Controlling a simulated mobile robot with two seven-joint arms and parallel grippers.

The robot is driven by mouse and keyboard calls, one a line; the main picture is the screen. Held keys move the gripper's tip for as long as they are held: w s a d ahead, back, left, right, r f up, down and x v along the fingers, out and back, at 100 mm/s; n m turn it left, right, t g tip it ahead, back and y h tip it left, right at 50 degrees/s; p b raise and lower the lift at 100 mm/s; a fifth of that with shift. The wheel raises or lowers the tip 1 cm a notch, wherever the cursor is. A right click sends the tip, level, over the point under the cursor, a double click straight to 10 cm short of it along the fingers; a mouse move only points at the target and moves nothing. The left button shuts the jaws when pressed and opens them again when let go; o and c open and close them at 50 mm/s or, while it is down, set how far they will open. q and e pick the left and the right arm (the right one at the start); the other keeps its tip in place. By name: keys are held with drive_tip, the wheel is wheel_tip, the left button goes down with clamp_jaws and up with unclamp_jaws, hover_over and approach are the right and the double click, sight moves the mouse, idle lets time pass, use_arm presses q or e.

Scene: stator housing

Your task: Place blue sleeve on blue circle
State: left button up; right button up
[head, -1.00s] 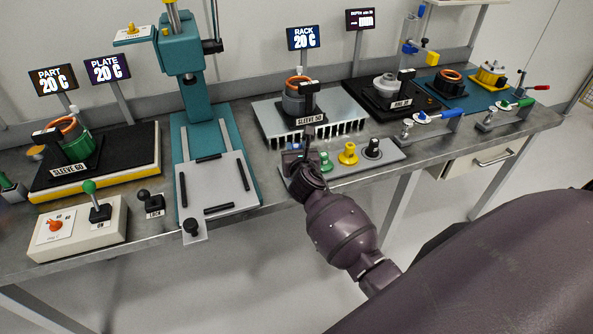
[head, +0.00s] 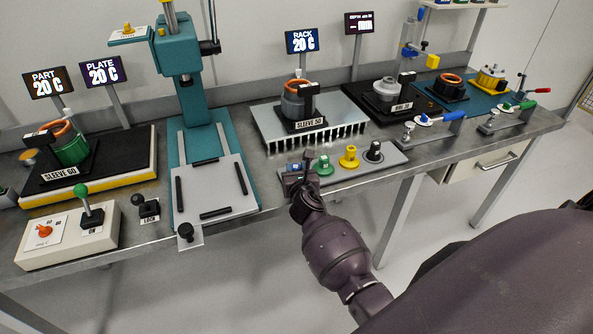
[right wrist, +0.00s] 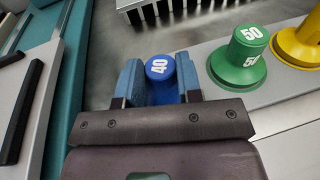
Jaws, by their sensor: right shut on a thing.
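The blue sleeve (right wrist: 160,70), marked 40, stands between the two fingers of my right gripper (right wrist: 160,85) in the right wrist view. The gripper is shut on it, and its lower part is partly hidden by the fingers. In the head view my right gripper (head: 298,175) is at the left end of the grey tray (head: 335,180), and the blue sleeve (head: 295,167) shows only as a small patch there. I cannot tell whether the sleeve is lifted off the tray. I cannot make out a blue circle. My left gripper is not in view.
A green piece (right wrist: 240,60) marked 50 and a yellow piece (right wrist: 300,40) stand close beside the gripper, with a black one (head: 374,150) further right. A teal press (head: 190,100) is to the left. A finned rack (head: 310,135) with a sleeve stand is behind.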

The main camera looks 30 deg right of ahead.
drive_tip(key=o, duration=1.1)
drive_tip(key=shift+f, duration=0.1)
drive_tip(key=shift+c, duration=0.2)
drive_tip(key=p+v, duration=0.2)
drive_tip(key=v, duration=0.9)
drive_tip(key=s+a+f+m+g+y, duration=0.1)
drive_tip(key=s+a+f+m+y, duration=0.1)
drive_tip(key=s+m, duration=0.8)
drive_tip(key=s+a+f+m+g+y, duration=0.2)
drive_tip(key=s+f+m, duration=0.4)
drive_tip(key=m, duration=1.4)
drive_tip(key=shift+s+a+f+y, duration=0.4)
drive_tip(key=shift+s+a+y, duration=0.3)
drive_tip(key=shift+s+y, duration=1)
drive_tip(key=shift+s+h, duration=0.4)
